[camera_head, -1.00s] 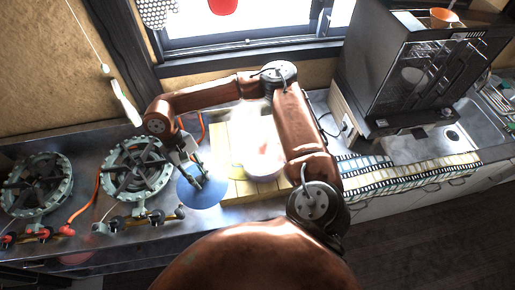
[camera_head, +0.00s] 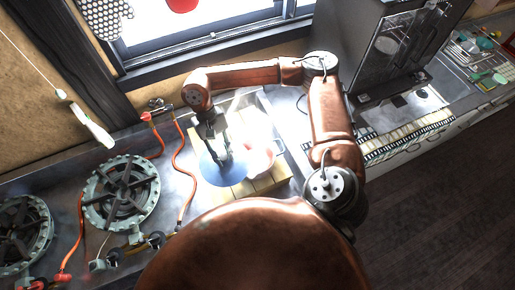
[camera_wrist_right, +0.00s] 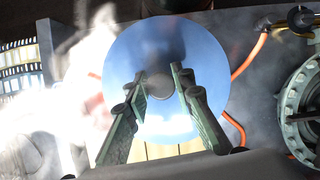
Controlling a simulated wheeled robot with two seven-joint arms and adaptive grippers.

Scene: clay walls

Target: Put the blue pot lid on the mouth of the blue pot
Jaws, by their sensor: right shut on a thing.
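The blue pot lid (camera_head: 212,171) is a flat blue disc over the left part of the yellowish slatted board. My right gripper (camera_head: 225,160) points down at its middle. In the right wrist view my right gripper (camera_wrist_right: 159,76) is shut on the lid's dark round knob, with the blue disc (camera_wrist_right: 190,55) spread out beyond the fingers. A pale, pinkish round vessel (camera_head: 259,160) stands just right of the lid in strong glare. I cannot tell whether it is the blue pot; no clearly blue pot shows. My left gripper is not in view.
The slatted board (camera_head: 262,184) lies on the metal counter. A gas burner (camera_head: 121,192) with orange hoses stands to the left. A dark oven-like appliance (camera_head: 385,50) stands at the back right. The window sill runs behind my right arm.

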